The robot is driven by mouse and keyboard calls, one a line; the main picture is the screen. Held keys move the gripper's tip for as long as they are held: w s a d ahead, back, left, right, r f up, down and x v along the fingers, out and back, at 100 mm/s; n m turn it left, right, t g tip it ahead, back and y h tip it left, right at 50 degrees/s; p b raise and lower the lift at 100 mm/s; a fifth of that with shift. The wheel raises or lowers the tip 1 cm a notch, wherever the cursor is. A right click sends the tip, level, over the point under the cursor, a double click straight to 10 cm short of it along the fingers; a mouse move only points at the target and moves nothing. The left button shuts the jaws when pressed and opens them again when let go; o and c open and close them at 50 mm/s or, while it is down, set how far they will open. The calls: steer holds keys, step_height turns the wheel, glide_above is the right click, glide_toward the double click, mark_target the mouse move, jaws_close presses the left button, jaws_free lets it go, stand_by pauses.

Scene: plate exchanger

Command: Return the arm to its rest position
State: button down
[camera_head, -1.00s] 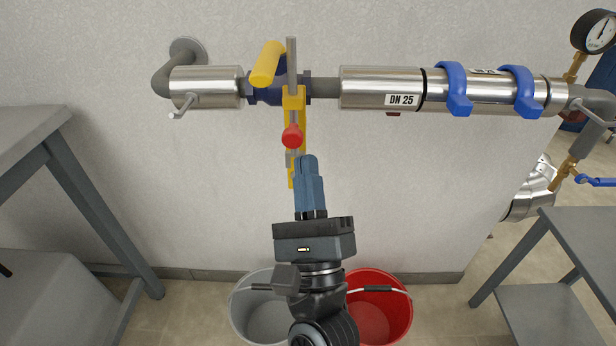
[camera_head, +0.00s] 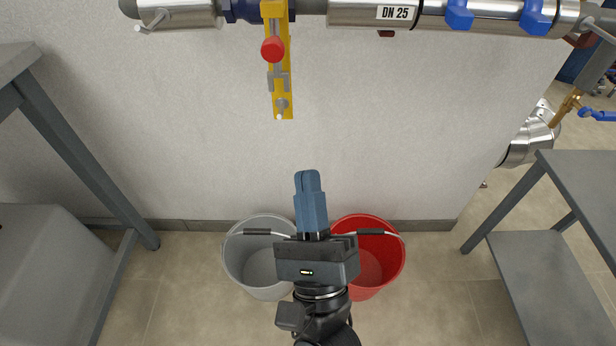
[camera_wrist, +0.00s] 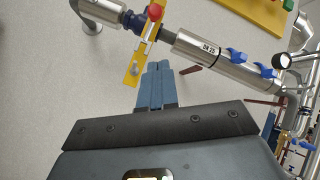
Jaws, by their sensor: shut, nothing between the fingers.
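My gripper (camera_head: 307,176) is in the middle of the head view, in front of the pale wall and above the two buckets. Its blue fingers lie together with nothing between them. In the wrist view the fingers (camera_wrist: 156,68) point toward the wall and pipe. The yellow bracket (camera_head: 283,98) with a red knob (camera_head: 272,49) hangs from the pipe above and left of my fingertips, apart from them. The bracket also shows in the wrist view (camera_wrist: 133,72).
A steel pipe marked DN 25 (camera_head: 360,14) with blue clamps runs along the top. A grey bucket (camera_head: 240,262) and a red bucket (camera_head: 388,262) stand on the floor. Grey tables flank the space, one at left (camera_head: 70,130) and one at right (camera_head: 590,185). The wall between is bare.

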stand_by(0.4)
steer(key=s+d+f+n+g+h, duration=0.15)
steer(key=s+d+n+g, duration=0.25)
steer(key=s+d+n, duration=0.45)
steer(key=s+d+f+n+g, duration=0.3)
steer(key=s+d+n, duration=0.2)
steer(key=s+n, duration=0.55)
steer(key=s+d+f+n+g+h, duration=0.15)
steer(key=s+d+n+g, duration=0.25)
steer(key=s+d+n, duration=0.5)
step_height(320, 180, up, 16)
steer(key=a+p, duration=0.2)
steer(key=p, duration=1.3)
steer(key=shift+s+f+m+p, duration=0.25)
steer(key=shift+s+m+p, duration=0.05)
steer(key=shift+m, duration=0.1)
